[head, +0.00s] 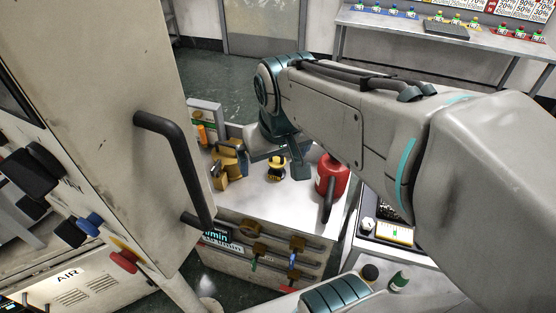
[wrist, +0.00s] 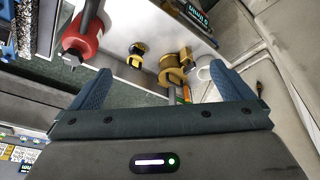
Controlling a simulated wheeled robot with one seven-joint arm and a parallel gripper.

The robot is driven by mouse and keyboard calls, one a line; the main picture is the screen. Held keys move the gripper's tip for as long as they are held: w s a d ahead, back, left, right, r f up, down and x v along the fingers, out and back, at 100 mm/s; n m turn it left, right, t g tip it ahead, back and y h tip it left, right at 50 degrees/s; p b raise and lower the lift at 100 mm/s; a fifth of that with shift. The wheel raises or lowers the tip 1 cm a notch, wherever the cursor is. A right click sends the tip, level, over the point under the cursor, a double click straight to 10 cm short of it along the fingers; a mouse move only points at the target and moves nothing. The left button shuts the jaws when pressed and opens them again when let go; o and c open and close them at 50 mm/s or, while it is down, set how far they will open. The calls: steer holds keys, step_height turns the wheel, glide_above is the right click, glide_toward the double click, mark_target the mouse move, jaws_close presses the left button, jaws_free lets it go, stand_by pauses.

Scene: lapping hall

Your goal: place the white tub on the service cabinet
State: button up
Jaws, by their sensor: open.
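My gripper (head: 262,155) is above the service cabinet (head: 262,207), with its fingers pointing down toward the white top. In the wrist view its two blue fingers (wrist: 158,72) are wide apart, with nothing held between them. I cannot make out the white tub for certain in either view. A pale curved shape (wrist: 204,72) shows beside the right finger in the wrist view, partly hidden, and I cannot tell what it is.
On the cabinet top stand a red can (head: 332,175), a small yellow-and-black item (head: 276,170) and a brass-coloured item (head: 227,168). A large machine with a black handle (head: 180,165) is close at the left. A bench (head: 400,27) stands at the back.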

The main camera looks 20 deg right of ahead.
steer(key=shift+m, duration=0.4)
steer(key=s, duration=0.1)
steer(key=s+f, duration=0.1)
steer(key=s, duration=0.1)
steer(key=s+d+f, duration=0.1)
steer(key=s, duration=0.1)
steer(key=shift+s, duration=0.15)
